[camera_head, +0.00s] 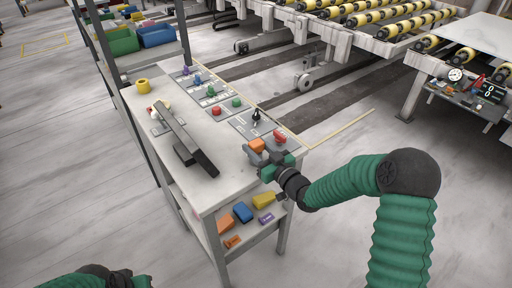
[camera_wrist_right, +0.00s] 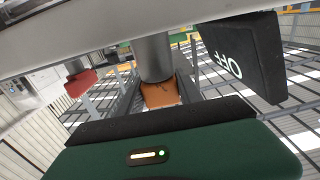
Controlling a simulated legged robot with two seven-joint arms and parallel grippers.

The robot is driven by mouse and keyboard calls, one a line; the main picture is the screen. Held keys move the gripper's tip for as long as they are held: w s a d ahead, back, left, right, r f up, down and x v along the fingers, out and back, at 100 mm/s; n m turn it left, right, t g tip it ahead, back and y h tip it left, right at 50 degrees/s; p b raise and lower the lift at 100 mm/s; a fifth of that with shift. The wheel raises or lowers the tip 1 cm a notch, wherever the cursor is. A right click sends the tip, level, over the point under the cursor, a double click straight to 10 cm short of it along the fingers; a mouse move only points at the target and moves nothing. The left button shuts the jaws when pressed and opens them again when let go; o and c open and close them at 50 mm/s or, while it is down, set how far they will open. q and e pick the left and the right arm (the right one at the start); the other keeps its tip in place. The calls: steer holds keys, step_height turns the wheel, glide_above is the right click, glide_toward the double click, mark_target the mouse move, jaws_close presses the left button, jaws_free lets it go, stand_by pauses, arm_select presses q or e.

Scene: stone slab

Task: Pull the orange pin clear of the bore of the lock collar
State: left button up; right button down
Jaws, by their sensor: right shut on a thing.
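My right gripper (camera_head: 258,157) is at the near right corner of the workbench, shut on the orange pin (camera_head: 257,145). In the right wrist view the orange end of the pin (camera_wrist_right: 158,94) sits between the dark fingers. A grey cylinder (camera_wrist_right: 154,57), which looks like the lock collar, stands directly beyond the orange end, in line with it. Any bore and the pin's shank are hidden, so I cannot tell how deep the pin sits. Of my left arm only a green and black part shows at the bottom left of the head view; its gripper is not visible.
A black lever (camera_head: 256,117) and a red button (camera_head: 280,136) are on the panel beside the gripper. A black tab marked OFF (camera_wrist_right: 240,62) hangs close in the wrist view. Several coloured blocks lie on the lower shelf (camera_head: 228,250).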

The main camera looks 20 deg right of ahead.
steer(key=shift+r+p, duration=2)
steer(key=shift+r, duration=0.85)
step_height(320, 180, up, 6)
steer(key=p, duration=0.4)
